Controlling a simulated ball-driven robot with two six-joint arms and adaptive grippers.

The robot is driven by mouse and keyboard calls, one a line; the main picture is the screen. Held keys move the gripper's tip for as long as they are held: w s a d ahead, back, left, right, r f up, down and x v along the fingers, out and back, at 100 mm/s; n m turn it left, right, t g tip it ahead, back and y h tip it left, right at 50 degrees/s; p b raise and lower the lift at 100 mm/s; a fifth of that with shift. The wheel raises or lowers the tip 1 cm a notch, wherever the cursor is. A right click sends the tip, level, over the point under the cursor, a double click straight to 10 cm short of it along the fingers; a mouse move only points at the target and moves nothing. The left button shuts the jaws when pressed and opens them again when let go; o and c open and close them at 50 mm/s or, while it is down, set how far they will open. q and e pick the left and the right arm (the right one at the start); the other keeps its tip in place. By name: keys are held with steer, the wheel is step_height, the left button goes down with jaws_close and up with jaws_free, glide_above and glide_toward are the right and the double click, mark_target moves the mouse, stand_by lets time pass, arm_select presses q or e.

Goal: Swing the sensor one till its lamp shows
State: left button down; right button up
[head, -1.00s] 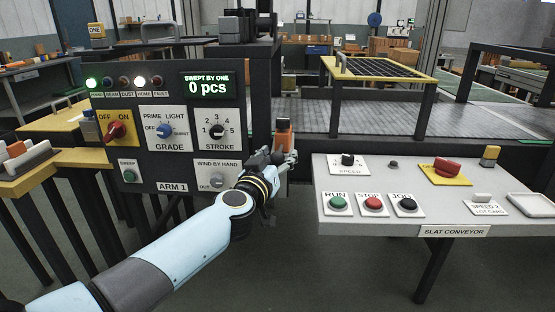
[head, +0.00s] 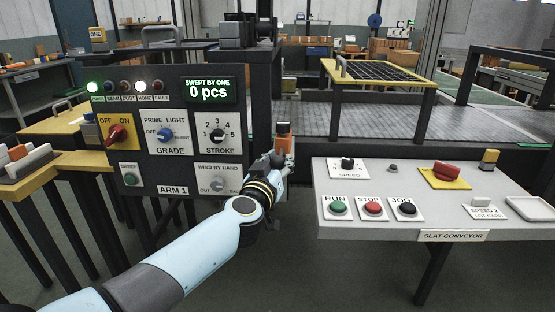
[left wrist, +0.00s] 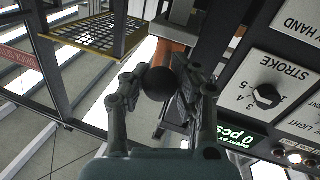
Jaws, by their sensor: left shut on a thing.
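An orange block with a dark cap (head: 283,129), possibly part of the sensor, stands at the right side of the ARM 1 panel (head: 215,160). My left gripper (head: 279,166) is just below it. In the left wrist view my left gripper (left wrist: 160,85) is shut on a dark ball knob (left wrist: 158,82), with an orange part (left wrist: 170,50) behind it. Whether knob and block are joined is hidden. On the panel's lamp row the power lamp (head: 92,87) glows green and the home lamp (head: 143,86) glows white. My right gripper is not in view.
The panel's display (head: 208,91) reads 0 pcs. Its STROKE dial (head: 217,135) and WIND BY HAND knob (head: 218,184) are left of my gripper. The slat conveyor's control desk (head: 400,228) is close on the right. Open floor lies between them.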

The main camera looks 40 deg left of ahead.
arm_select(q)
steer(key=shift+d+f, duration=0.1)
steer(key=shift+d, duration=0.1)
steer(key=c, duration=0.9)
jaws_free()
steer(key=shift+c, duration=0.2)
steer(key=v, duration=1.2)
steer(key=shift+d, duration=0.1)
